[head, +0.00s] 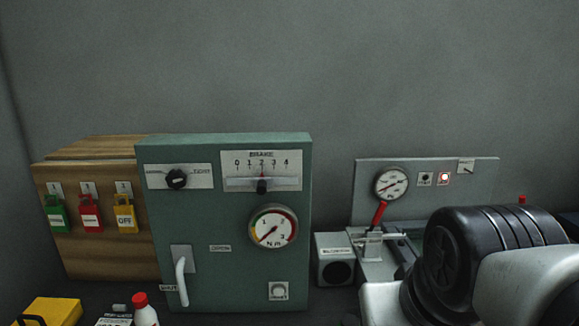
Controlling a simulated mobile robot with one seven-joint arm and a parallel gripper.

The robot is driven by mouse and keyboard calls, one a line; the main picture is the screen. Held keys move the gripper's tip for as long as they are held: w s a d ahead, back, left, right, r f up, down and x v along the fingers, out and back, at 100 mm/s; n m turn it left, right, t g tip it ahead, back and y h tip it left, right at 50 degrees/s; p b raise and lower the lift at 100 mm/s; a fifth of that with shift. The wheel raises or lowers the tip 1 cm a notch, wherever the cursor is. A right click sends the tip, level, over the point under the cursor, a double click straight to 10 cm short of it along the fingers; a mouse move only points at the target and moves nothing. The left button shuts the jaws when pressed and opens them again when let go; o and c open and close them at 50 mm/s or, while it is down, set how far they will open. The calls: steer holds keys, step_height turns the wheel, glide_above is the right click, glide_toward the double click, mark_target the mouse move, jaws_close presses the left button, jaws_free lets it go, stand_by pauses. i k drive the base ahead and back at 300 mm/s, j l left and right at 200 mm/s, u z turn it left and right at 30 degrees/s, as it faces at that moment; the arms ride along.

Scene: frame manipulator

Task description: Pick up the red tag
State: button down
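The red tag (90,214) hangs on the front face of a wooden box (98,256) at the left of the head view. It is padlock-shaped with a pale label and hangs under a small numbered plate. A green tag (56,214) hangs to its left and a yellow tag (125,216) marked OFF to its right. The three tags hang apart in a row. My gripper is not in view. Links of my arm show at the lower right, far from the tags.
A green panel box (225,235) with a dial and a lever handle (181,281) stands right of the wooden box. A yellow case (52,311) and a red-capped bottle (145,312) stand in front at the lower left. A grey gauge panel (425,190) stands at the right.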

mark_target(89, 215)
steer(key=u, duration=1.5)
steer(key=z, duration=0.4)
steer(key=i+j+z, duration=0.15)
steer(key=j+z, duration=0.15)
steer(key=i+j+z, duration=0.1)
steer(key=j+z, duration=0.55)
steer(key=i+j+z, duration=0.2)
steer(key=j, duration=0.35)
steer(key=j+z, duration=0.15)
steer(key=j, duration=0.35)
steer(key=k+j+z, duration=0.1)
steer(key=j, duration=2)
